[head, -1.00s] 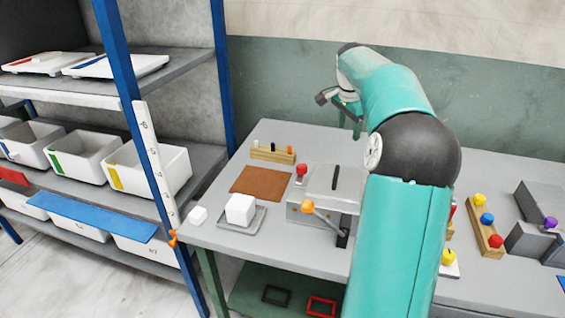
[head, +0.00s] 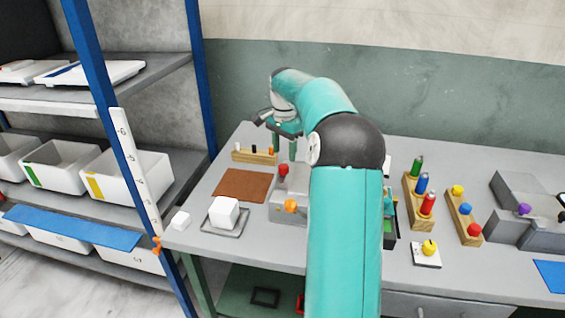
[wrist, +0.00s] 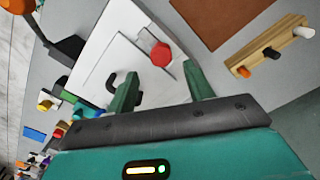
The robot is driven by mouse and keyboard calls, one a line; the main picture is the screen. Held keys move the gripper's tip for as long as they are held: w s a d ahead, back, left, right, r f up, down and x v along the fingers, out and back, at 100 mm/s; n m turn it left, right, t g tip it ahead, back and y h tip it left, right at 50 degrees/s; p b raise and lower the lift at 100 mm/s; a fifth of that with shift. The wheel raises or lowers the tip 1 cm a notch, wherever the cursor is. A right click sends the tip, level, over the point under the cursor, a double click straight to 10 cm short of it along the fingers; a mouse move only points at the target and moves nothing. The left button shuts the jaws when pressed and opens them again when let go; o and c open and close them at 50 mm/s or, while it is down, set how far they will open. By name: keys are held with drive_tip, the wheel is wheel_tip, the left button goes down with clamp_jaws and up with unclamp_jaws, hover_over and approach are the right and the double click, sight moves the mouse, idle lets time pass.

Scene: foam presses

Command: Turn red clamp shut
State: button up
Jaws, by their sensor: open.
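The red clamp knob (head: 284,170) sits at the back left corner of the grey press (head: 287,206). In the wrist view the red knob (wrist: 161,54) shows whole, on the pale top of the press. My gripper (head: 284,149) points down just above and behind the knob in the head view. In the wrist view my gripper (wrist: 162,74) is open and empty, and its two green fingers lie on either side of the knob's line, apart from it. My arm hides the right part of the press in the head view.
A wooden peg block (head: 254,156) and a brown mat (head: 243,185) lie left of the press. A white foam block (head: 224,212) stands on a tray in front. The orange handle (head: 291,206) is at the press front. Coloured bottles (head: 422,184) stand right of my arm.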

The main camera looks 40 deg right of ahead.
sight(283, 166)
wheel_tip(283, 166, down, 5)
drive_tip(key=shift+w+f, duration=0.1)
drive_tip(key=shift+c, duration=0.4)
drive_tip(key=c, duration=0.9)
